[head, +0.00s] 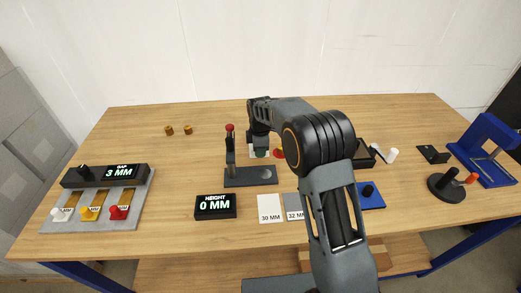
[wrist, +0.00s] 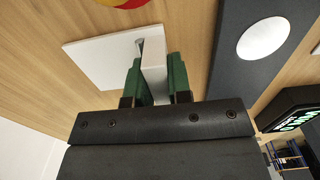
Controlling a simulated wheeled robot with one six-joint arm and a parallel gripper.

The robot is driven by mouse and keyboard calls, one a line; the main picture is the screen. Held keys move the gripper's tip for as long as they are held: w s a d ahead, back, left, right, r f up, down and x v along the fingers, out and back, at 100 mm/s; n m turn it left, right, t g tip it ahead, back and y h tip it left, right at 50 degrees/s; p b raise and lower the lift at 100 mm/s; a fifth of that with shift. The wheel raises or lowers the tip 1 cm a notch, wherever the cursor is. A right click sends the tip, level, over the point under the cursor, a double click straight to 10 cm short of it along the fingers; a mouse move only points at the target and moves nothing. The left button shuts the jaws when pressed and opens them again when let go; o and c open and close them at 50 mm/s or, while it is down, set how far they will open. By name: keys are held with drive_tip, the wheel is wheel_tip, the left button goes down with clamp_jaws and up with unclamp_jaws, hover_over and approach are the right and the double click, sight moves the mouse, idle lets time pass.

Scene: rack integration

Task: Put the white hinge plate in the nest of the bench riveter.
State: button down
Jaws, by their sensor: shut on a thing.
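The white hinge plate (wrist: 95,57) shows in the wrist view as a flat square with an upright white part (wrist: 154,68) standing from it. My gripper (wrist: 154,80) is shut on that upright part with its green fingertips. In the head view my gripper (head: 260,152) is low over the middle of the table, behind a dark base plate, and the white plate is mostly hidden by it. I cannot tell whether the plate touches the table. The bench riveter is not clearly identifiable; a blue frame with a rod (head: 484,142) stands at the far right.
A dark stand with a red knob (head: 230,150) rises close left of my gripper, on a base plate (head: 240,179) with a pale disc. A height display (head: 215,207) stands in front. A round black base with a red-tipped lever (head: 446,186) stands right. The left back table is mostly clear.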

drive_tip(key=shift+f, duration=0.15)
drive_tip(key=c, duration=1.1)
unclamp_jaws()
drive_tip(key=shift+o, duration=0.2)
